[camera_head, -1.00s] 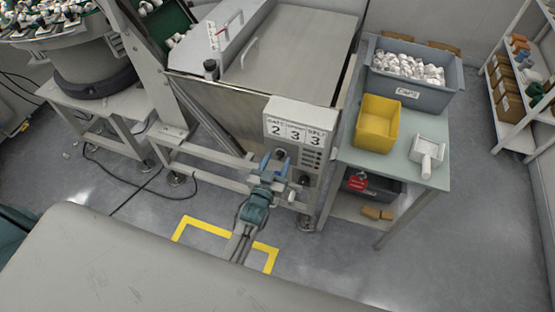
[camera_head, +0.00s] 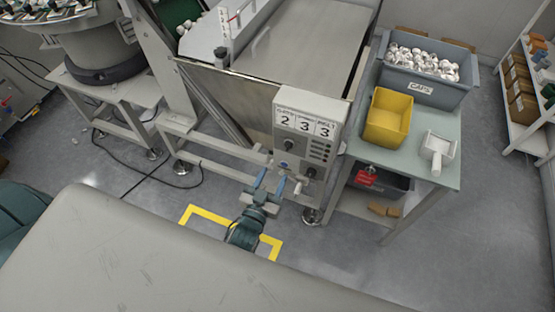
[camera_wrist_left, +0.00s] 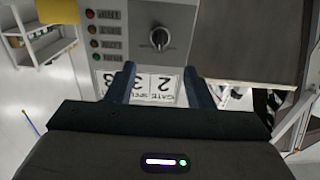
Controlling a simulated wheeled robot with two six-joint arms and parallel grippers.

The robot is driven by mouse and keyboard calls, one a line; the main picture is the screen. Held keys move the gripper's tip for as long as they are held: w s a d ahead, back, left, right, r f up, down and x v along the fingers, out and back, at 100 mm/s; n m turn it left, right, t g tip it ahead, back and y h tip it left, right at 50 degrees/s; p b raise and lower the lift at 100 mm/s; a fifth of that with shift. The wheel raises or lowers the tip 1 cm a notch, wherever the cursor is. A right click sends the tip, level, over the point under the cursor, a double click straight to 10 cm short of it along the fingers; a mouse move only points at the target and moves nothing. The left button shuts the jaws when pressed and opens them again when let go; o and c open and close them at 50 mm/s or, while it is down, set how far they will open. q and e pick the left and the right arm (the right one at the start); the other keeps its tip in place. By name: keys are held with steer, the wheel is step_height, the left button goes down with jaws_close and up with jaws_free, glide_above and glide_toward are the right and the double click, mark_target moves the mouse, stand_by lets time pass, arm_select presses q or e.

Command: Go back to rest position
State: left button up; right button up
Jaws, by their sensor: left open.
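My left gripper (camera_head: 270,185) is open and empty, with two blue fingers, in front of and below the control box (camera_head: 308,125) in the head view. The box carries number cards reading 2, 3, 3, a column of buttons and knobs. In the left wrist view, the fingers of my left gripper (camera_wrist_left: 160,82) stand apart, with the number cards (camera_wrist_left: 150,84) showing upside down between them. A dark knob (camera_wrist_left: 160,38) on the box shows beyond the fingertips. My right gripper is not in view.
A table (camera_head: 433,180) at the right holds a grey bin (camera_head: 422,88) of white caps, a yellow bin (camera_head: 388,117) and a white scoop (camera_head: 437,151). A metal frame and a bowl feeder (camera_head: 95,45) stand at the left. Yellow tape (camera_head: 208,215) marks the floor.

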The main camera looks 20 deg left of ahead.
arm_select(q)
steer(key=s+a+f+g, duration=0.1)
steer(key=s+f+g, duration=0.25)
steer(key=f, duration=0.55)
steer(key=s+a+f+g, duration=0.2)
steer(key=s+f, duration=0.2)
steer(key=f, duration=0.6)
steer(key=s+a+f+g, duration=0.1)
steer(key=s+f+g, duration=0.25)
steer(key=f, duration=0.55)
steer(key=s+a+f+g, duration=0.2)
steer(key=s+f, duration=0.3)
steer(key=s, duration=0.4)
steer(key=s+a+f+g+y, duration=0.1)
steer(key=s+a+f+g, duration=0.2)
steer(key=s+f, duration=0.3)
steer(key=s+a+f+g+b, duration=0.1)
steer(key=s+a+f, duration=0.4)
steer(key=s, duration=0.7)
steer(key=shift+s+f+g, duration=0.15)
steer(key=shift+f+g, duration=0.35)
steer(key=shift+g, duration=0.4)
